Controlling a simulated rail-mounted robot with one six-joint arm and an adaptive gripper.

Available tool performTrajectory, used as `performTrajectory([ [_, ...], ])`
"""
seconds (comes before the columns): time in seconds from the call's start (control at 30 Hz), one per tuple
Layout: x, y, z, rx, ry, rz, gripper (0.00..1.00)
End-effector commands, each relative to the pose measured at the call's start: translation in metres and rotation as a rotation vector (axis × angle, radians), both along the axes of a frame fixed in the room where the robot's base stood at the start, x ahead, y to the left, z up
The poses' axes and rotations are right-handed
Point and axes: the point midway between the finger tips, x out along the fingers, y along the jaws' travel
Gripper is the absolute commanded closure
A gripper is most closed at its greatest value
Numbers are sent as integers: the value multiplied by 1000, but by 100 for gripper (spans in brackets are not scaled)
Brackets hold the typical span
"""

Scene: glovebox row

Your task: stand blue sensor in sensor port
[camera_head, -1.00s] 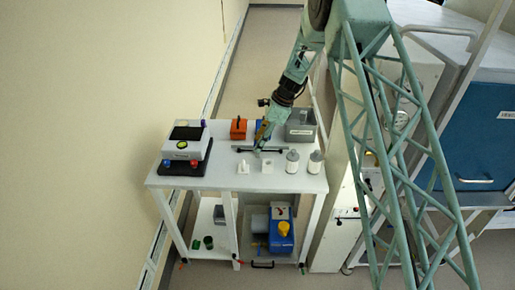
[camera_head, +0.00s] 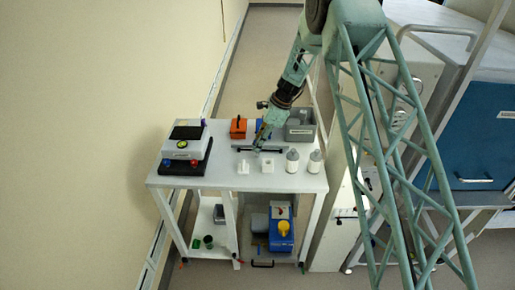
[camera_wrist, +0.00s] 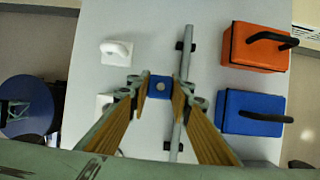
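In the wrist view a small blue block, the blue sensor (camera_wrist: 160,88), sits between the fingertips of my gripper (camera_wrist: 161,84). Both fingers reach its sides, and its lower part is hidden. In the head view my gripper (camera_head: 258,148) is low over the white table, just behind two small white pieces; the sensor is too small to make out there. One white piece (camera_wrist: 116,52) has a raised rounded part. The other white piece (camera_wrist: 104,101) is partly covered by a finger. I cannot tell for certain which is the sensor port.
A grey bar (camera_wrist: 188,75) on black supports lies right beside my fingers. An orange box (camera_wrist: 255,47) and a blue box (camera_wrist: 250,112) with black handles stand beyond it. White bottles (camera_head: 292,161), a grey bin (camera_head: 300,127) and a black-based device (camera_head: 185,150) share the table (camera_head: 222,178).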

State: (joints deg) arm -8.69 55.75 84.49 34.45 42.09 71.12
Motion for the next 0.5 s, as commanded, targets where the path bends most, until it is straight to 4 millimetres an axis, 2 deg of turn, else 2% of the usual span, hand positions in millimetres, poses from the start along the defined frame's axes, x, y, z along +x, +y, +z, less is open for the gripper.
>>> performTrajectory([
  [0.17,0,0,0,0,0,0,94],
  [0.5,0,0,4,0,-1,1,94],
])
